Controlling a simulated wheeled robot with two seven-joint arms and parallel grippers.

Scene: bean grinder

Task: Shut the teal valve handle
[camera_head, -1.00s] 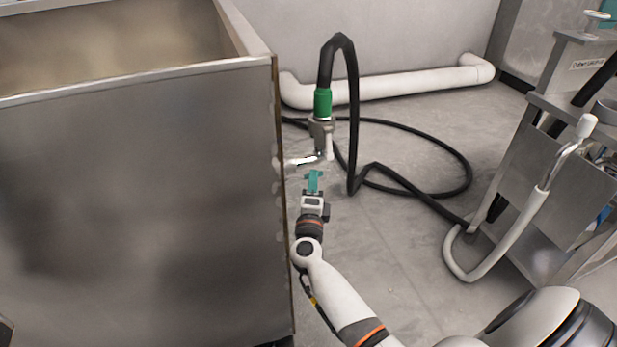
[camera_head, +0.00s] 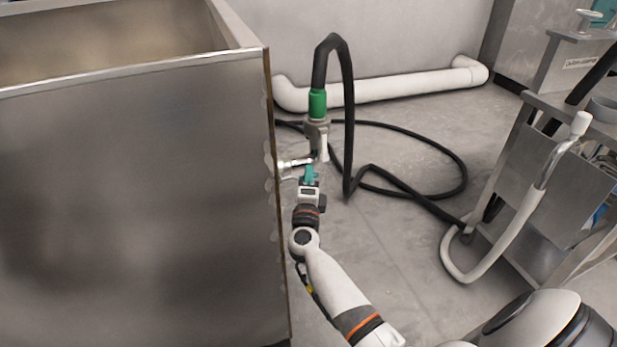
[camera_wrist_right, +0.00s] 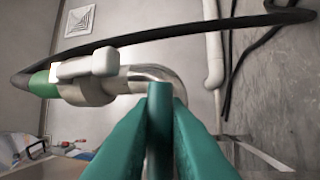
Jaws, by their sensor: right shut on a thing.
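The valve (camera_head: 317,130) is a grey metal fitting under a green collar (camera_head: 317,103), at the end of a black hose beside the steel bin. My right gripper (camera_head: 310,172) has teal fingers and is just below the valve, close to the bin's right edge. In the right wrist view its fingers (camera_wrist_right: 160,105) are closed together around a narrow darker teal piece (camera_wrist_right: 160,135), which looks like the teal valve handle. A bent metal spout (camera_wrist_right: 150,74) passes just behind its top. The teal piece and fingers are hard to tell apart. My left gripper is not in view.
A large steel bin (camera_head: 130,200) fills the left, close beside my right arm. The black hose (camera_head: 350,130) loops over the floor to the right. A metal cart (camera_head: 560,170) with a bent tube (camera_head: 520,220) stands at the right. A white pipe (camera_head: 400,86) runs along the wall.

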